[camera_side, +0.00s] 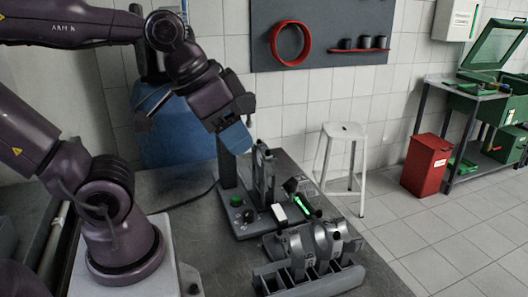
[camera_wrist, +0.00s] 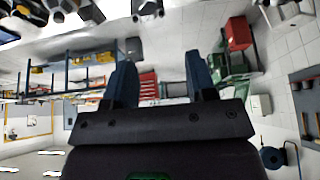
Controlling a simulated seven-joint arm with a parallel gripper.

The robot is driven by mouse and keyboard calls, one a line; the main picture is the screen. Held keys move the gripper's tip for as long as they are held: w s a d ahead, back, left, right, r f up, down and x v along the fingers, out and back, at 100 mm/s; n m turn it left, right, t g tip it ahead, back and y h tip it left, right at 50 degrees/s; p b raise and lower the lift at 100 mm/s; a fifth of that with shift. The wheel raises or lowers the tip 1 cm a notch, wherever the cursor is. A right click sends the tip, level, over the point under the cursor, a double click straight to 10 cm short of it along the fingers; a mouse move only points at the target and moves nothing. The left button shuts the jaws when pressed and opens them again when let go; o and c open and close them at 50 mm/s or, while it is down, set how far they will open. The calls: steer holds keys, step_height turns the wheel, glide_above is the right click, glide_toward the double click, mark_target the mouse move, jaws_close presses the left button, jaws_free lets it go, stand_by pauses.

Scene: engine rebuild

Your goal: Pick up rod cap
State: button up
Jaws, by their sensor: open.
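Several grey curved, cap-like parts (camera_side: 318,243) stand side by side in a slotted grey holder (camera_side: 325,283) at the front of the bench in the side view. I cannot tell for certain which one is the rod cap. My gripper (camera_wrist: 160,78) is open and empty; its two dark blue fingers stand apart in the wrist view. In the side view, a blue fingertip (camera_side: 237,138) shows above and to the left of the holder, well clear of the parts. The rest of the jaws is hard to make out there.
A dark fixture (camera_side: 263,175) with an upright post stands on the bench behind the holder, with a green-handled tool (camera_side: 304,203) beside it. A white stool (camera_side: 343,140) and a red bin (camera_side: 427,165) stand beyond the bench.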

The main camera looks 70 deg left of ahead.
steer(key=shift+w, duration=0.1)
steer(key=w+r+n+t, duration=0.2)
steer(key=w+n+t, duration=0.5)
steer(key=w, duration=1.2)
steer(key=n+g+y, duration=1.1)
steer(key=g+y, duration=0.2)
glide_toward(263, 146)
steer(key=shift+x, duration=4.65)
steer(key=shift+y, duration=0.3)
jaws_close()
